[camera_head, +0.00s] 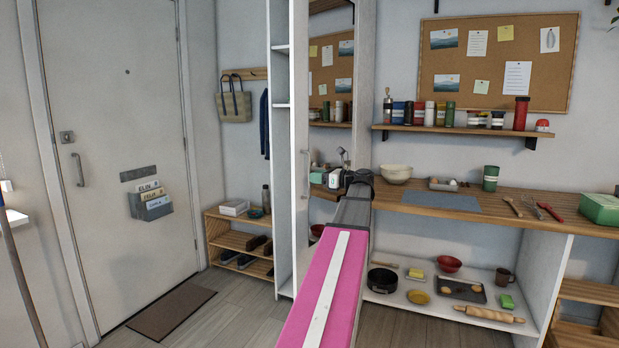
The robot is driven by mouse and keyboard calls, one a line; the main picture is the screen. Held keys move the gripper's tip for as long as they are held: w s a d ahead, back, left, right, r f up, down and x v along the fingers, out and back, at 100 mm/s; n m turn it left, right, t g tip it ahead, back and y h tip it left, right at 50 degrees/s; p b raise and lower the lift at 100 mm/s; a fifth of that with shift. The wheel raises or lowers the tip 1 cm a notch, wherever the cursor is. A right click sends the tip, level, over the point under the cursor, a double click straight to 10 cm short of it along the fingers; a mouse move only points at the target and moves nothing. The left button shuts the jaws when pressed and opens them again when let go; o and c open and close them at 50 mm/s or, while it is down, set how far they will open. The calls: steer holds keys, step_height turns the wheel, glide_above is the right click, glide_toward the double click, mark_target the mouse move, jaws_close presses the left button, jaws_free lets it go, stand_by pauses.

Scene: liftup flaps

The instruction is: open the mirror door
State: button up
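The mirror door (330,80) is a tall panel with a white frame, left of the shelves. Its glass reflects a corkboard and a shelf of jars. A slim vertical handle (306,170) is on the left part of its frame. My gripper (358,178) is dark and sits at the end of my pink arm, in front of the lower right part of the mirror door. It appears right of the handle and apart from it in the picture. Its fingers are small and unclear, so their opening cannot be told. My arm hides the lower part of the mirror door.
A narrow open white shelf unit (281,75) stands just left of the mirror door. A wooden counter (500,208) with a bowl (396,173) lies to the right. A shoe rack (228,241) and an entrance door (110,120) are left.

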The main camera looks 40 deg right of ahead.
mark_target(309, 195)
steer(key=shift+x, duration=1.7)
jaws_close()
steer(key=v, duration=1.3)
steer(key=shift+d, duration=0.25)
jaws_free()
